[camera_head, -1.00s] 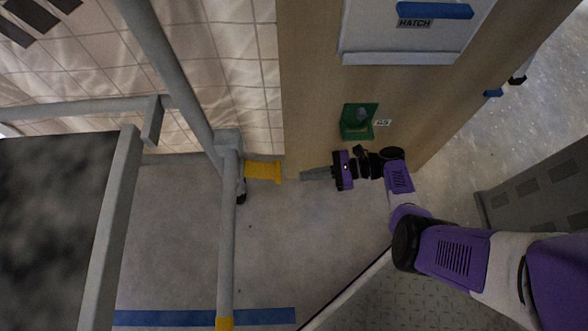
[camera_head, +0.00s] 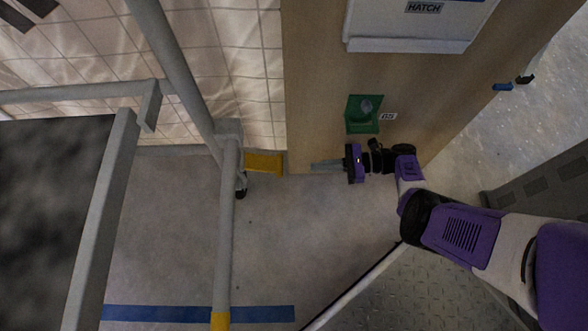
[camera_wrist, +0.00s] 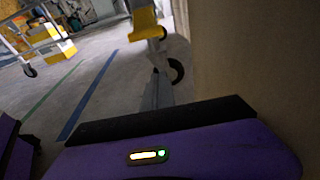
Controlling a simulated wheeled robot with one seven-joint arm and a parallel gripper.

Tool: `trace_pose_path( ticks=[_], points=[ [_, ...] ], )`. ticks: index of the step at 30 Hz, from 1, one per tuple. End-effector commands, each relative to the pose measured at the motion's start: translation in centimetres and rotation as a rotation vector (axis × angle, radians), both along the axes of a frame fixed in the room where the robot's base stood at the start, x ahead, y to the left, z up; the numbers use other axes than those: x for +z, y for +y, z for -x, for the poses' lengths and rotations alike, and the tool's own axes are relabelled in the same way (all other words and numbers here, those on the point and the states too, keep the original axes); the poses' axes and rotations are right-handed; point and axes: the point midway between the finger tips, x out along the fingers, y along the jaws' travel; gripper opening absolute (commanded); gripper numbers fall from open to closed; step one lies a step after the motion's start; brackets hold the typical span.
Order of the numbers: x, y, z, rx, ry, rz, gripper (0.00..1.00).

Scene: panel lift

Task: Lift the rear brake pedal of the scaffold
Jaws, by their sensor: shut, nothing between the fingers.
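The yellow rear brake pedal (camera_head: 264,162) sticks out to the right from the foot of the scaffold (camera_head: 228,215), low by the floor. In the wrist view the yellow pedal (camera_wrist: 146,24) is at the top centre, above a dark caster wheel (camera_wrist: 176,70). My gripper (camera_head: 314,165) is shut and empty. Its grey fingers point left at the pedal, with a gap between fingertips and pedal in the head view. In the wrist view my fingers (camera_wrist: 155,92) reach up below the pedal; exact height against it is hard to tell.
A wooden panel (camera_head: 330,100) with a green bracket (camera_head: 362,114) and a white hatch (camera_head: 415,25) stands close beside my gripper. A tiled wall (camera_head: 240,80) is behind the scaffold. Blue tape (camera_head: 170,314) crosses open floor. Another yellow-footed frame (camera_wrist: 45,40) stands farther off.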

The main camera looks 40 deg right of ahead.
Motion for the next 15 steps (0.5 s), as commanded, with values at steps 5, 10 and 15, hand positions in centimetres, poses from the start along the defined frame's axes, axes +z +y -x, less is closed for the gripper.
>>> trace_pose_path(
  ticks=[5,10,15],
  points=[
    [-0.41,0.85,-0.12,0.012,-0.021,-0.037,0.0],
    [-0.36,1.07,-0.04,0.014,-0.035,-0.035,0.0],
    [-0.37,1.1,-0.04,0.014,-0.034,-0.035,0.0]
  ],
)
